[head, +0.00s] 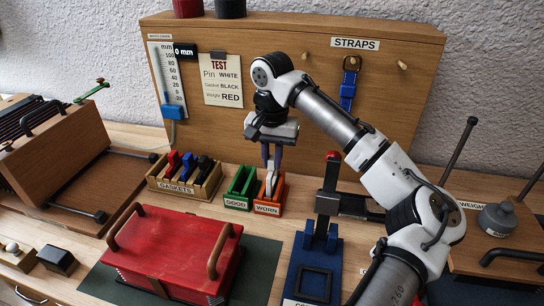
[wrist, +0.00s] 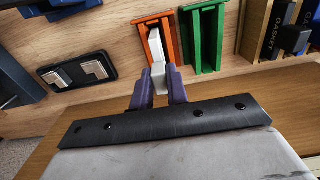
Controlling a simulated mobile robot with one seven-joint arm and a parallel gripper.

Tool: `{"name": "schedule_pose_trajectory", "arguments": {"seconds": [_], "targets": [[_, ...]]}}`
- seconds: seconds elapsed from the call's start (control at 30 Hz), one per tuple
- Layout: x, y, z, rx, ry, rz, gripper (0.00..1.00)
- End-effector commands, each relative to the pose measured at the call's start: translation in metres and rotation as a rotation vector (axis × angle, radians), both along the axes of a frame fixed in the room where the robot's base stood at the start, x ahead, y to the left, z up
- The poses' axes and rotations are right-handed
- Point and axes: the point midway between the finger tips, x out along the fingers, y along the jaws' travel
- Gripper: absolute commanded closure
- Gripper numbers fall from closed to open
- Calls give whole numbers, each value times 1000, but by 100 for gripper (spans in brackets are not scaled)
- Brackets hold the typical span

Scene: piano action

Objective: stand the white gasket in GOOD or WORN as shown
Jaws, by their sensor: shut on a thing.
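The white gasket (wrist: 158,75) is between the fingers of my gripper (wrist: 158,88) in the wrist view. Its far end reaches into the orange WORN holder (wrist: 170,42); I cannot tell whether it touches the bottom. In the head view my gripper (head: 271,160) points down over the WORN holder (head: 278,197), and the white gasket (head: 269,184) shows under the fingers. The green GOOD holder (head: 240,190) stands just left of it and looks empty; it also shows in the wrist view (wrist: 204,40).
The GASKETS rack (head: 210,188) holds red, blue and black gaskets. A TEST card (head: 222,80) and gauge (head: 168,85) reading 0 mm are on the backboard. A red box (head: 165,255) is in front; a blue stand (head: 315,262) is to the right.

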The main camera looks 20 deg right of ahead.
Motion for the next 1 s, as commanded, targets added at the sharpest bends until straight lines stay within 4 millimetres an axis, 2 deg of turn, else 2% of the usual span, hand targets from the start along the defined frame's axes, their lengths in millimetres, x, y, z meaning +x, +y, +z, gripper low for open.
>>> {"name": "schedule_pose_trajectory", "arguments": {"seconds": [0.6, 0.97, 1.0], "targets": [[-1, 0, -19, 3, 6, 0, 100], [-1, 0, -22, 1, 7, 0, 100], [-1, 0, -22, 2, 7, 0, 82]]}}
